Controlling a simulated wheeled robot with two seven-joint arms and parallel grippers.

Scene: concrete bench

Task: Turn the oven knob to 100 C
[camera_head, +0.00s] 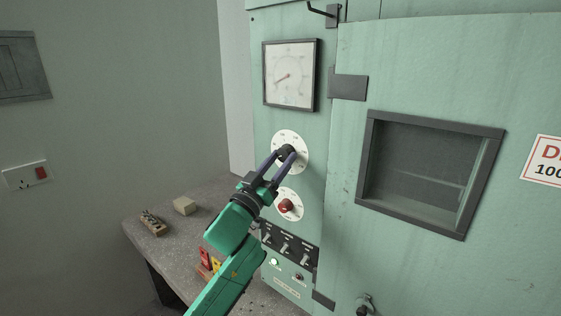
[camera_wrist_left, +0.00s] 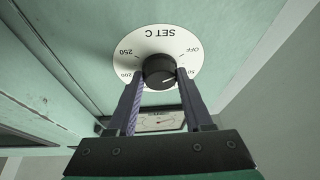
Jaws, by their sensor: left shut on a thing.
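The black oven knob (camera_wrist_left: 159,70) sits in the middle of a round white dial (camera_wrist_left: 128,42) marked SET C, OFF, 200 and 250, which looks upside down in the left wrist view. A pale line on the knob seems to point toward the right, near a number partly hidden by a finger. My left gripper (camera_head: 285,155) is shut on the knob, one finger on each side. In the head view the fingers cover much of the knob and part of the dial (camera_head: 301,142). My right gripper is not in view.
A square gauge (camera_head: 300,70) is above the dial, and a red knob (camera_head: 287,206) is below it. Several switches (camera_head: 286,246) sit lower. The oven door window (camera_head: 420,170) is to the right. A bench (camera_head: 180,240) at left holds a few small objects.

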